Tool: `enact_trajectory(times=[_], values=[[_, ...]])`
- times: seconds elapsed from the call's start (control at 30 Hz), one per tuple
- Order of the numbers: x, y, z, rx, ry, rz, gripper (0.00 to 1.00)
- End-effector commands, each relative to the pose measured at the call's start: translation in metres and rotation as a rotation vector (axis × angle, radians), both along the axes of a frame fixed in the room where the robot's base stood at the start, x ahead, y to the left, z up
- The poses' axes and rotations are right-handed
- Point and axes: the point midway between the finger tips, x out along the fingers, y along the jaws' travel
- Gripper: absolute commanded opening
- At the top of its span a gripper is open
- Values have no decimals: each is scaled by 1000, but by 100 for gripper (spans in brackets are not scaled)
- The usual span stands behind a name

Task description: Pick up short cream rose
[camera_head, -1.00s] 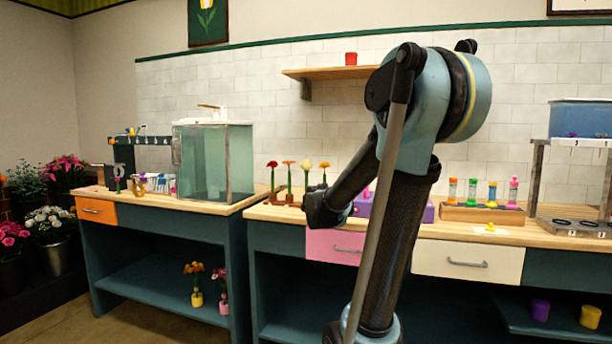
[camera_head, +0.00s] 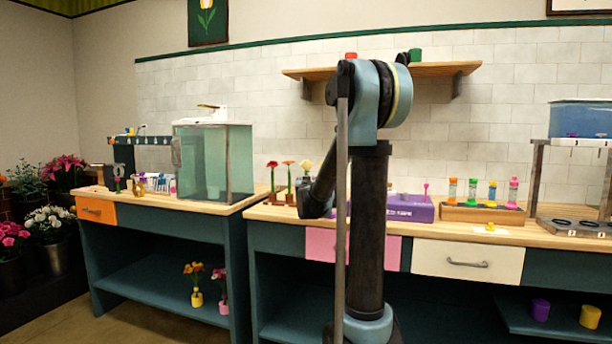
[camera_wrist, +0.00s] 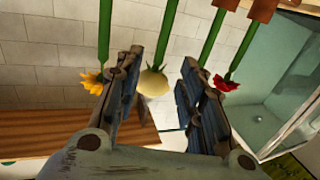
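The cream rose (camera_wrist: 153,82) hangs into the wrist view from above, on a green stem, with its head between my fingers. My gripper (camera_wrist: 162,64) is open, with one finger on each side of the bloom and visible gaps. In the head view the cream rose (camera_head: 305,166) stands upright among flowers on the counter, just above my dark forearm.
A yellow-orange flower (camera_wrist: 92,82) hangs close outside one finger and a red flower (camera_wrist: 226,84) outside the other. Another stem (camera_wrist: 211,38) runs behind the right finger. The glass tank (camera_head: 213,163) stands left of the flowers, and a wooden shelf (camera_head: 440,69) is above.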

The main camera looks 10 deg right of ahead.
Motion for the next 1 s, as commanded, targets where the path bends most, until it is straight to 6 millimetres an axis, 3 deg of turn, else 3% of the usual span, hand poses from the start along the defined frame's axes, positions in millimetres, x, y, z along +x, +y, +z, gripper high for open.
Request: enact_trajectory(times=[0.3,0.67,1.0], values=[[44,-7,0,0,0,-2,36],[61,-8,1,0,0,-1,36],[101,-13,3,0,0,-1,36]])
